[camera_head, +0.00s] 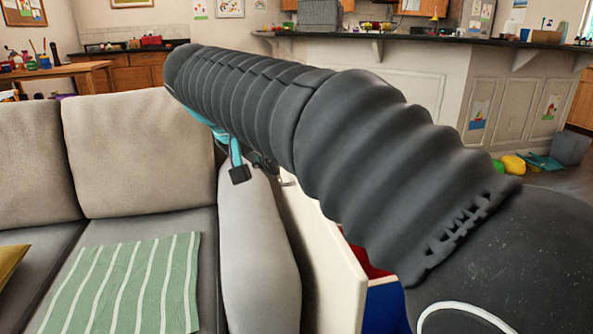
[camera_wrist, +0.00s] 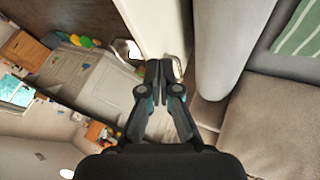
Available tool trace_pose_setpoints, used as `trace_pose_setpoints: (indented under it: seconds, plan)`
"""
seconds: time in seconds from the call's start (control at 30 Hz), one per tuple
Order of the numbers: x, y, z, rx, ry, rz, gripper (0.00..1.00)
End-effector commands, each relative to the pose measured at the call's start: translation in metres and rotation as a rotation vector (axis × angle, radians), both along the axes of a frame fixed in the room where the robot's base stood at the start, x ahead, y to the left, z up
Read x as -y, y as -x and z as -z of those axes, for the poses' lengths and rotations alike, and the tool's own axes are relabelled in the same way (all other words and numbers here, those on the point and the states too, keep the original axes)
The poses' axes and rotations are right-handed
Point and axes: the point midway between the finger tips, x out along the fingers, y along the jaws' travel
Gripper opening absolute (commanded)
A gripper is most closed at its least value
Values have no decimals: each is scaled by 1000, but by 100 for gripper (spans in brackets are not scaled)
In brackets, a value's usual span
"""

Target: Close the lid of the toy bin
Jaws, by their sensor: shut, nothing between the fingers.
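A cream panel (camera_head: 325,255), which looks like the raised lid of the toy bin, stands beside the sofa arm. Red and blue parts of the toy bin (camera_head: 383,308) show at its right, mostly hidden behind my arm. The panel (camera_wrist: 157,25) also shows at the top of the wrist view, with a small handle at its edge. My gripper (camera_wrist: 161,66) is shut and empty, its fingertips close to that edge. I cannot tell whether they touch it. In the head view my gripper (camera_head: 240,172) is partly hidden by my arm, near the panel's far end.
A grey sofa (camera_head: 140,155) with a green striped cloth (camera_head: 130,290) stands at the left, its arm close to the panel. A kitchen counter (camera_head: 430,85) is behind. Yellow and green toys (camera_head: 512,165) lie on the floor at the right.

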Motion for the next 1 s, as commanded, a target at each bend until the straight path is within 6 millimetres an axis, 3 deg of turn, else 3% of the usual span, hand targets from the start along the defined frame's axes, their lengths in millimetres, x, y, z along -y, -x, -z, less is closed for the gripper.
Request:
trace_pose_setpoints:
  seconds: [0.1,0.27,0.77,1.0]
  plan:
    - [-18,-1,-2,10,15,-3,0]
    - [-19,-7,11,12,20,-4,0]
    - [14,-51,82,9,21,-2,0]
    - [43,-58,77,11,20,-4,0]
